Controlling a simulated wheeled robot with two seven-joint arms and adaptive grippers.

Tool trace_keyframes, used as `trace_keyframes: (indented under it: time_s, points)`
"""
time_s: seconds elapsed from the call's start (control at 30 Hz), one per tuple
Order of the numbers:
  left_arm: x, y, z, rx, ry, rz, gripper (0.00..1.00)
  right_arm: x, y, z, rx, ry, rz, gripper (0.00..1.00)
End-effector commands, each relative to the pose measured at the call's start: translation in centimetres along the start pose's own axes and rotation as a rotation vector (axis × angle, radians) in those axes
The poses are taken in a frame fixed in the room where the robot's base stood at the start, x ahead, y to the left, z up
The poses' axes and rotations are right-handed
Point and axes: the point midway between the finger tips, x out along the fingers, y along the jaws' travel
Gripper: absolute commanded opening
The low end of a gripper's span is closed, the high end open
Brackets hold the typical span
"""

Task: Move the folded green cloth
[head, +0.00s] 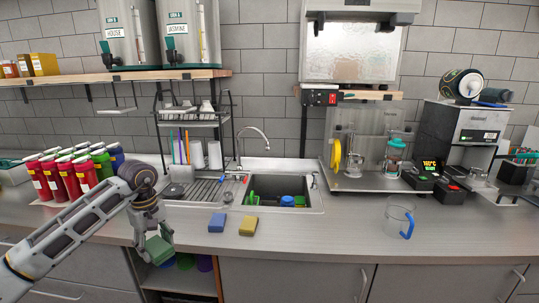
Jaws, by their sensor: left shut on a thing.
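The folded green cloth (160,249) is in my left gripper (157,236) at the lower left of the head view. The gripper is shut on it and points down. The cloth hangs around the counter's front edge, in front of an open shelf; whether it touches the counter I cannot tell. The fingers partly cover the cloth. My right gripper does not show.
A blue sponge (217,222) and a yellow sponge (248,226) lie on the counter (320,233) right of the gripper. Behind them is a sink (280,187). Red bottles (64,178) stand behind my left arm. A clear pitcher (398,217) stands at right.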

Motion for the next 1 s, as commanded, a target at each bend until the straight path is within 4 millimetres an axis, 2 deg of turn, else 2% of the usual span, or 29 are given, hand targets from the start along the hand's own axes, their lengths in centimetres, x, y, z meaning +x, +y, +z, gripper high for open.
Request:
trace_keyframes:
  time_s: [0.47, 0.67, 0.87, 1.0]
  points:
    - [1.1, 1.7, 0.5, 0.402, 0.000, 0.000, 0.31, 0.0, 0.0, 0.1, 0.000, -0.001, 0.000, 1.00]
    - [2.3, 2.5, 1.4, 0.580, -0.001, 0.000, 0.31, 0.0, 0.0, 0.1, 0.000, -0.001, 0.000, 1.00]
    - [4.6, 3.2, 2.9, 0.754, -0.002, -0.002, 0.31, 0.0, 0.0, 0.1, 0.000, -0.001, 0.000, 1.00]
    - [7.8, 3.4, 5.2, 0.860, -0.004, -0.003, 0.31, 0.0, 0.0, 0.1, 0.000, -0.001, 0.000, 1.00]
